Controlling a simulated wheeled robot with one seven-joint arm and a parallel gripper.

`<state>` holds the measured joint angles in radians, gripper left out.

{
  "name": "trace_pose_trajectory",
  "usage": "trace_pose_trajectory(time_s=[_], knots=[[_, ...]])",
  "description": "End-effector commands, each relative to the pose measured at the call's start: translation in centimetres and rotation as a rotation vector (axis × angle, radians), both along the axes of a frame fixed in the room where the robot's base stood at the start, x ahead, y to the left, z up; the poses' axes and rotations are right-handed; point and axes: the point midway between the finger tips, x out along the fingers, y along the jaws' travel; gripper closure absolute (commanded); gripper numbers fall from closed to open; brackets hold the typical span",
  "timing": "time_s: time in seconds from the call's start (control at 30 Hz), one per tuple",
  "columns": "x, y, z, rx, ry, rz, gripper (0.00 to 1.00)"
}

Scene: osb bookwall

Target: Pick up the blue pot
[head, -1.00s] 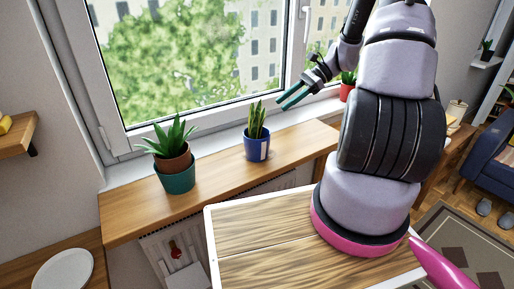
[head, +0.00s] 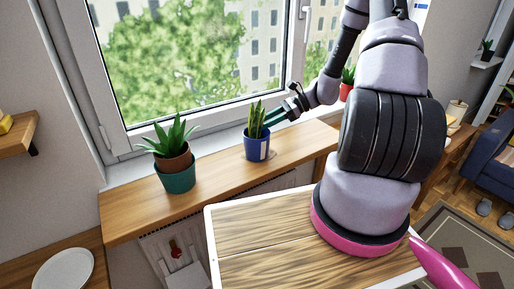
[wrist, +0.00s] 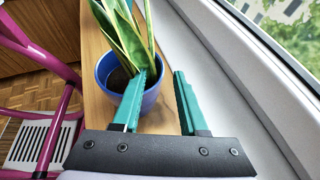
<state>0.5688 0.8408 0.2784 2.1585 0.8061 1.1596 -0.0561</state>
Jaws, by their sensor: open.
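The blue pot (head: 256,149) stands upright on the wooden sill shelf below the window, with a tall striped green plant (head: 256,121) in it. In the wrist view the blue pot (wrist: 150,101) is just ahead of my gripper (wrist: 157,78), mostly left of the gap between the fingers. My gripper (head: 272,119) is open, with teal fingers, at the height of the pot's upper part and the lower leaves. In the wrist view the left finger overlaps the pot's rim and the right finger is over the pale sill. I cannot tell whether a finger touches the pot.
A teal pot (head: 176,180) with a spiky plant stands left on the wooden shelf (head: 215,163). A red pot (head: 346,92) with a plant stands farther right. The window (head: 200,65) is close behind. The shelf between the teal and blue pots is clear.

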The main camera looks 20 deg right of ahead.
Motion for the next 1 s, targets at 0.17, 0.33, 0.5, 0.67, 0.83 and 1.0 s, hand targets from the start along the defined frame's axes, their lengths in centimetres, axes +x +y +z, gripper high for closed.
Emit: trace_pose_trajectory(time_s=[0.17,0.33,0.5,0.67,0.83,1.0], knots=[[0.1,1.6,-0.9,-0.001,0.0,0.001,0.57],[0.2,1.8,-0.9,-0.001,-0.001,0.0,0.57],[0.2,1.8,-0.9,-0.001,-0.001,0.0,0.96],[0.2,1.7,-0.9,-0.002,-0.001,0.0,1.0],[0.2,1.7,-1.0,-0.003,-0.001,0.0,1.0],[0.1,1.7,-1.0,-0.004,-0.001,0.0,1.0]])
